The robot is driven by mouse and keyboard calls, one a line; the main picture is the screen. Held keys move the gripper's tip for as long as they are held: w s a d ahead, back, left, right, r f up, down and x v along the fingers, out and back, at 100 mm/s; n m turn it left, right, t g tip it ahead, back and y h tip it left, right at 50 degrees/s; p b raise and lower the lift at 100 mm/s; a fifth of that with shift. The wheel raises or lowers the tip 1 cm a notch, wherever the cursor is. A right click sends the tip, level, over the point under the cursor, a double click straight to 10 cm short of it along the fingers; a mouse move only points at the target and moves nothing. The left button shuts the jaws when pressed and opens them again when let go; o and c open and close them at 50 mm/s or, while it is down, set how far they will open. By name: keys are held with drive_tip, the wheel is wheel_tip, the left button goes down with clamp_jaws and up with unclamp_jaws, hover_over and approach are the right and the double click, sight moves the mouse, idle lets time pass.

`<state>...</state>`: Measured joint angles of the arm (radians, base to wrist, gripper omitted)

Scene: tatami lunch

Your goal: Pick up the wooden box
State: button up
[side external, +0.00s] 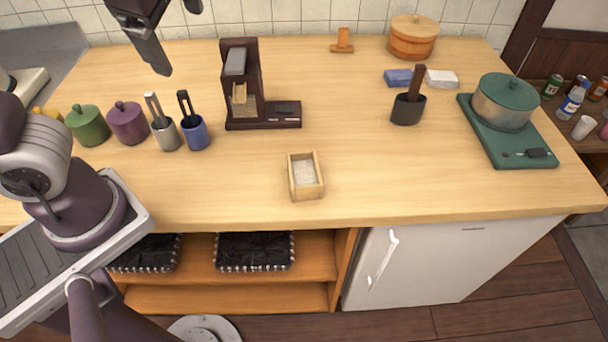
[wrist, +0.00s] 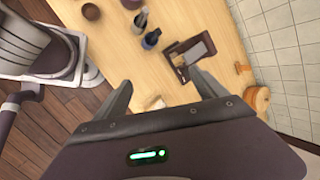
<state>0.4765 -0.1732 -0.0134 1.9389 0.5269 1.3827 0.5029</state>
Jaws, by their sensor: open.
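The wooden box (side external: 305,176) is a small, open, light-wood box with white grain-like contents. It stands upright near the front edge of the counter in the side view. In the wrist view, part of what looks like the wooden box (wrist: 151,103) shows between my fingers, its lower part hidden by my gripper body. My gripper (side external: 178,40) is at the top left of the side view, high above the counter and well apart from the box. In the wrist view my gripper (wrist: 163,94) has its fingers spread wide with nothing held.
A dark dispenser (side external: 243,90) stands behind and left of the box. Two utensil cups (side external: 194,132) and lidded pots (side external: 87,126) are at left. A black holder (side external: 408,109) and a green pot (side external: 504,101) are at right. The counter around the box is clear.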

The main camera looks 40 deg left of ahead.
drive_tip(key=w+d+f+m+t+y, duration=0.1)
drive_tip(key=w+d+m+t+y, duration=0.45)
drive_tip(key=w+d+m, duration=0.65)
drive_tip(key=m, duration=0.1)
approach(302, 162)
drive_tip(key=shift+x, duration=1.05)
drive_tip(key=x, duration=0.6)
drive_tip(key=shift+w+a+f, duration=0.1)
drive_tip(key=shift+a, duration=0.15)
drive_tip(key=shift+w+a+f, duration=0.1)
drive_tip(key=shift+w+a, duration=0.1)
drive_tip(key=c, duration=1.6)
